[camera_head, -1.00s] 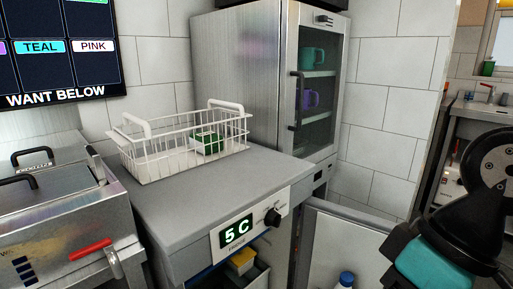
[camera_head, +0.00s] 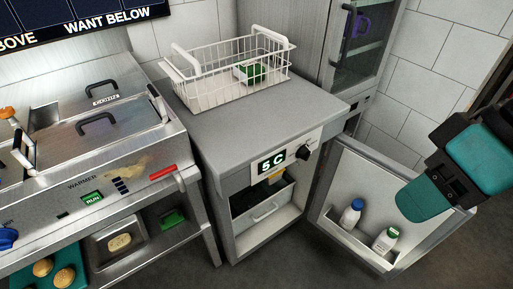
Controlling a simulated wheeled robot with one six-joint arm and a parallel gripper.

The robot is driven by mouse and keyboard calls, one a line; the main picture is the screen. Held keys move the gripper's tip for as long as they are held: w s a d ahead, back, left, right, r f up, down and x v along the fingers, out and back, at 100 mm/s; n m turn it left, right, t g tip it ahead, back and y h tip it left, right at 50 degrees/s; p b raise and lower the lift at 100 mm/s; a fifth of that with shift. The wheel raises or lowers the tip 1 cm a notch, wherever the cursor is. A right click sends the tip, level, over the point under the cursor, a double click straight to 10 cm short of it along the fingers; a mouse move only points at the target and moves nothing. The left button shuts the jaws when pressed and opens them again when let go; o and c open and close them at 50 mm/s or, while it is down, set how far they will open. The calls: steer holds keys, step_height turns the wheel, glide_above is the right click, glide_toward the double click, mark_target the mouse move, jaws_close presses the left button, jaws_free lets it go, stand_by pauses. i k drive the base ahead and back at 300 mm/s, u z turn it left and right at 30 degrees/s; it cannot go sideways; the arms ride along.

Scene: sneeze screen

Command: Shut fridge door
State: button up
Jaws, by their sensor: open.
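The small fridge (camera_head: 224,133) stands under the grey counter top and shows "5 C" on its front panel (camera_head: 272,162). Its door (camera_head: 350,170) stands wide open, swung out to the right. A bottle with a blue cap (camera_head: 350,217) and a white bottle with a green label (camera_head: 386,241) stand in the door's shelf. A drawer (camera_head: 264,211) shows inside the open fridge. My gripper (camera_head: 420,203), with teal parts, is open and empty at the right, in front of the door's outer right part in the picture; I cannot tell whether it touches the door.
A white wire basket (camera_head: 205,90) with a green-and-white item stands on the fridge top. A warmer (camera_head: 130,170) with a red handle stands at the left. A glass-fronted cabinet (camera_head: 355,50) stands behind. Some bare floor shows at the bottom middle.

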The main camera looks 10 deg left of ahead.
mark_target(352, 169)
steer(key=k, duration=0.65)
steer(key=z, duration=0.7)
steer(key=i, duration=0.55)
steer(key=z, duration=0.7)
steer(key=i, duration=1.25)
steer(key=u, duration=0.55)
